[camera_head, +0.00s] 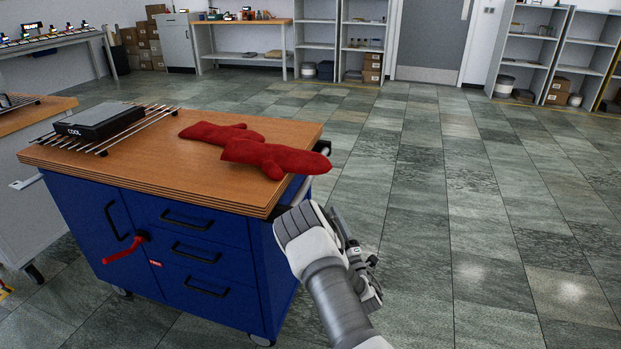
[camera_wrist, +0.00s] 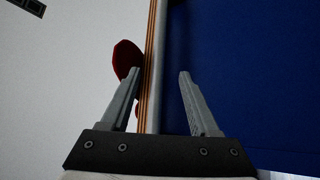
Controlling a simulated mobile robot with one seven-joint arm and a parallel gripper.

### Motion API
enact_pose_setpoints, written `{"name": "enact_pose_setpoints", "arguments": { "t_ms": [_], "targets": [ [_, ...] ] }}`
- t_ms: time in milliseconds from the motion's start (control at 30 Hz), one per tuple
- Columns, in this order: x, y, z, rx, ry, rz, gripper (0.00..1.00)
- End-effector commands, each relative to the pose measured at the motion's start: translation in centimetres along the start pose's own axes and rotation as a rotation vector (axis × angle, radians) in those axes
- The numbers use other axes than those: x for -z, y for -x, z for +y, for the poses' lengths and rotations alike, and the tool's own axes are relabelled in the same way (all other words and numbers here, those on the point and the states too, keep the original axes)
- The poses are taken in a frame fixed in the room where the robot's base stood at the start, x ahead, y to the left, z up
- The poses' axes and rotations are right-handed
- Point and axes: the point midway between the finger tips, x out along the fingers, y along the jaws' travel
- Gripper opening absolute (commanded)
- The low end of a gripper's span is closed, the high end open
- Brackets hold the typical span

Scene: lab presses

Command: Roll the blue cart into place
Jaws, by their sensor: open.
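The blue cart (camera_head: 217,252) has a wooden top (camera_head: 170,158), drawers with black handles and a red crank on its front. Its grey handle bar (camera_head: 297,190) runs along the right end. My gripper (camera_wrist: 160,75) is at the cart's right end, near the front corner. In the wrist view its fingers are apart, with the handle bar (camera_wrist: 155,95) and wooden edge showing between them; I cannot tell whether they touch. The cart's blue side (camera_wrist: 250,70) fills the right of that view. In the head view my wrist hides the fingertips.
Red mitts (camera_head: 270,157) and a rack with a dark box (camera_head: 100,122) lie on the cart top. Another wood-topped cart (camera_head: 40,185) stands close at left. Shelves (camera_head: 525,50) and a workbench (camera_head: 245,22) line the back. The tiled floor at right is clear.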

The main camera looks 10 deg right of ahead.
Motion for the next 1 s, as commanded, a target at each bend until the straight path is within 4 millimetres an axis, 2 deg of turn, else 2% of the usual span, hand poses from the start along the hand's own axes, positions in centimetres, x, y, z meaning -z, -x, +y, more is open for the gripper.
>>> {"name": "enact_pose_setpoints", "arguments": {
  "t_ms": [67,133,600,800,1000],
  "targets": [
    [0.1,-1.7,0.6,-0.006,0.000,0.001,0.62],
    [0.0,-3.0,0.0,-0.004,0.001,0.004,0.62],
    [0.0,-12.9,0.0,-0.002,0.001,0.002,0.62],
    [0.0,-15.2,0.1,-0.001,0.000,0.000,0.62],
    [0.0,-15.8,0.1,0.000,0.000,-0.001,0.62]
  ]
}}
